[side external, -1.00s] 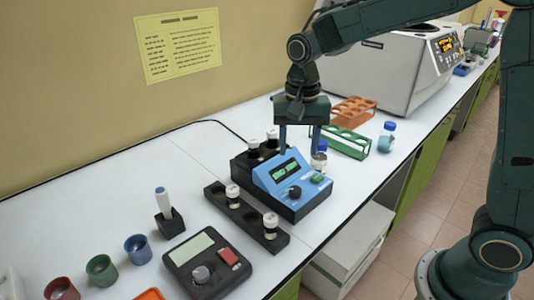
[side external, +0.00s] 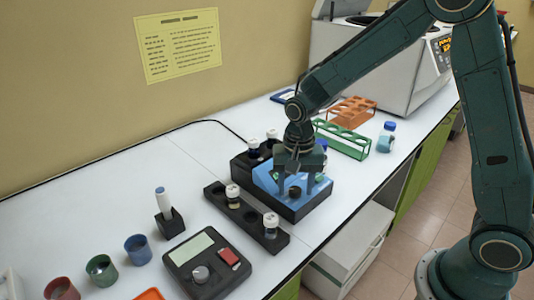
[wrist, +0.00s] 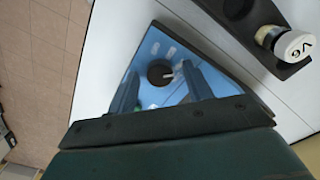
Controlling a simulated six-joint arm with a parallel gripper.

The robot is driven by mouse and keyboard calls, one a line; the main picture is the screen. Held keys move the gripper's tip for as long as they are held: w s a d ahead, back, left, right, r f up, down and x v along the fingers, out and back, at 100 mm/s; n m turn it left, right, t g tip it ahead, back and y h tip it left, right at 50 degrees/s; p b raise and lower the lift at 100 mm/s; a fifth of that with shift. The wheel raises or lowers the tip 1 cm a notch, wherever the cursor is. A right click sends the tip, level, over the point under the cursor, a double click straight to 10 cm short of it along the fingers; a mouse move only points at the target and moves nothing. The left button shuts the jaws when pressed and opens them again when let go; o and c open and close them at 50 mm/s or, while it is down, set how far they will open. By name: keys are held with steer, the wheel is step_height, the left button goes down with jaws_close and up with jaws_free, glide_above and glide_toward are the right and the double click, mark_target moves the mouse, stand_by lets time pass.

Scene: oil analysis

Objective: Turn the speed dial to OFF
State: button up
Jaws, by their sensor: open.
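A blue-topped black device (side external: 262,182) stands mid-table with a round black dial (side external: 295,191) on its sloped front. My gripper (side external: 296,184) is open, pointing down over the blue panel. In the wrist view its two fingers (wrist: 160,82) stand either side of the dial, with space between each and the dial. The gripper hides much of the device's display. I cannot tell whether the fingers touch the panel.
A black holder (side external: 216,192) with white-capped vials stands close left of the device. A black unit with a grey knob (side external: 201,274) and red button is at the front. Green (side external: 345,143) and orange (side external: 352,112) racks and a blue-capped bottle (side external: 386,140) stand behind right.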

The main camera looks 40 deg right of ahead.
steer(key=c, duration=1)
steer(key=shift+n, duration=0.3)
steer(key=n, duration=0.3)
steer(key=shift+n, duration=0.4)
steer(key=n, duration=0.4)
steer(key=shift+n, duration=0.3)
steer(key=n, duration=0.4)
steer(key=shift+n, duration=2.5)
